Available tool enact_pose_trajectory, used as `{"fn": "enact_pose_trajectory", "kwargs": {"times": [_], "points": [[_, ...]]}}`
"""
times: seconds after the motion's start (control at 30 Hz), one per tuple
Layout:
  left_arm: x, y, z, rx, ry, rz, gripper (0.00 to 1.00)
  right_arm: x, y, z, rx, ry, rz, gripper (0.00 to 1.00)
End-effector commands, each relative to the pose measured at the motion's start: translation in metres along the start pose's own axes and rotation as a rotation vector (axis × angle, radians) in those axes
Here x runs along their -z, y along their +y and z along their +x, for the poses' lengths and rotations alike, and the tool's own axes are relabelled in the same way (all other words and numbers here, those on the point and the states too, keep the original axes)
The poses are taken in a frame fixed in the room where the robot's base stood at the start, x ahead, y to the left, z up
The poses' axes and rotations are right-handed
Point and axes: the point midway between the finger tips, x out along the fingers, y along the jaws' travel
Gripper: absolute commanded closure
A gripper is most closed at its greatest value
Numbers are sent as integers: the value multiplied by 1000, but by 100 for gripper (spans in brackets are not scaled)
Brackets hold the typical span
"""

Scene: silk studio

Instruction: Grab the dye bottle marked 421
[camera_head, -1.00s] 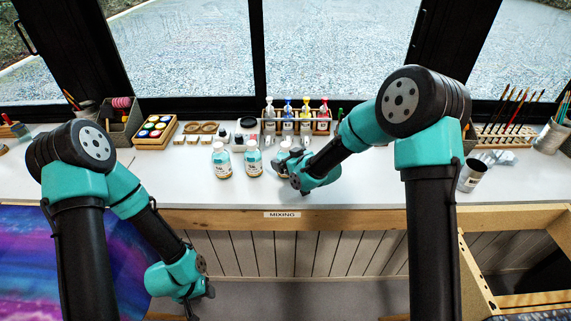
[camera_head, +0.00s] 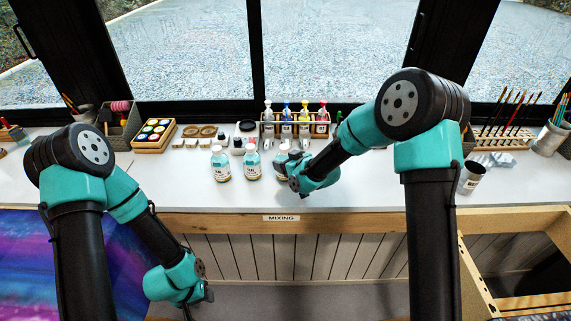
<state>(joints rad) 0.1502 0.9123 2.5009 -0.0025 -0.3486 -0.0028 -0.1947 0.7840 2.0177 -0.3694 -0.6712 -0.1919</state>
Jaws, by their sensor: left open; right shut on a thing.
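Three similar dye bottles with pale caps, bluish necks and white labels stand in a row on the white counter. The left bottle (camera_head: 221,164) and the middle bottle (camera_head: 253,163) are in full view. The right bottle (camera_head: 282,157) is partly hidden by my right gripper (camera_head: 292,172), which is shut on it. The label numbers are too small to read, so I cannot tell which is 421. My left gripper (camera_head: 203,296) is open and hangs low, in front of the counter's edge and away from the bottles.
A wooden rack (camera_head: 301,128) with several coloured-top bottles stands behind. Small dark jars (camera_head: 247,127), a paint tray (camera_head: 154,135) and a dark can (camera_head: 471,178) are on the counter. The counter's front edge (camera_head: 284,218) is marked MIXING.

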Motion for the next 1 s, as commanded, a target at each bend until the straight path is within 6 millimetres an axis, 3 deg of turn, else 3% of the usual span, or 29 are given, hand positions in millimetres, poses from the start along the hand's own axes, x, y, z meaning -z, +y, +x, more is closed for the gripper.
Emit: {"fn": "enact_pose_trajectory", "kwargs": {"times": [0.3, 0.47, 0.8, 1.0], "points": [[0, 0, 0, 0, 0, 0, 57, 33, 0, -13, -1, 4, -2, 68], [0, 0, 0, 0, 0, 0, 57, 25, -20, -34, 2, 0, -1, 68], [0, 0, 0, 0, 0, 0, 57, 8, -75, -95, 2, 1, -1, 68], [0, 0, 0, 0, 0, 0, 57, 1, -97, -120, 1, 2, 0, 68]]}}
